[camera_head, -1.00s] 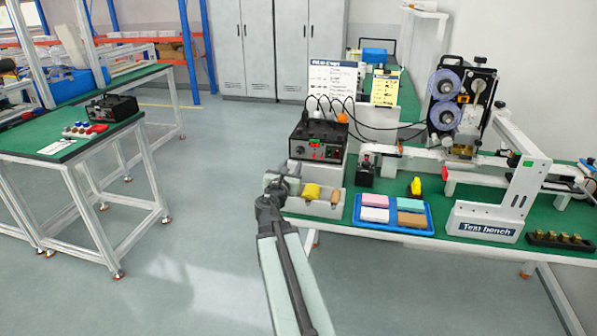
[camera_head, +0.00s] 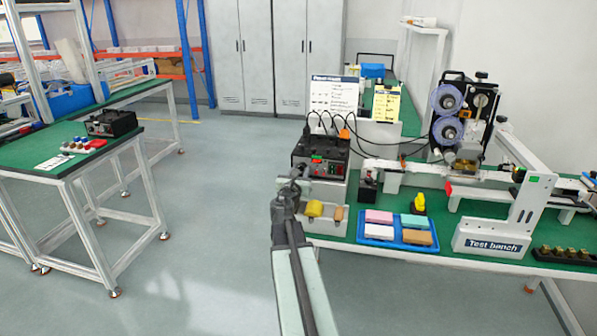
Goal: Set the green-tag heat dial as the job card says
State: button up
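A black control box (camera_head: 322,150) stands on the left end of the test bench, with cables rising from its top. Its front carries small red and green marks and knobs; a green tag (camera_head: 317,158) seems to show there, but the dial and its setting are too small to read. My gripper (camera_head: 297,174) is at the box's lower left front corner and overlaps it in the picture. I cannot tell if they touch, or if the fingers are open. A yellow card (camera_head: 386,103) and a white sheet (camera_head: 333,93) stand behind; their text is unreadable, so I cannot tell which is the job card.
A grey bin (camera_head: 325,226) with yellow and brown pieces sits below the box. A blue tray (camera_head: 362,238) of coloured blocks is to its right. A reel machine (camera_head: 464,115) stands farther right. Another black box (camera_head: 112,123) is on the left table. The floor between is clear.

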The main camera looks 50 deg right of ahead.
grip_shut()
jog(key=shift+w, duration=0.1)
jog(key=shift+a+m, duration=0.1)
jog(key=shift+m, duration=0.2)
jog(key=m, duration=0.2)
jog(key=shift+m, duration=0.4)
jog(key=m, duration=1)
jog(key=shift+a+m, duration=0.1)
jog(key=shift+m, duration=0.3)
jog(key=m, duration=0.5)
jog(key=shift+m, duration=0.3)
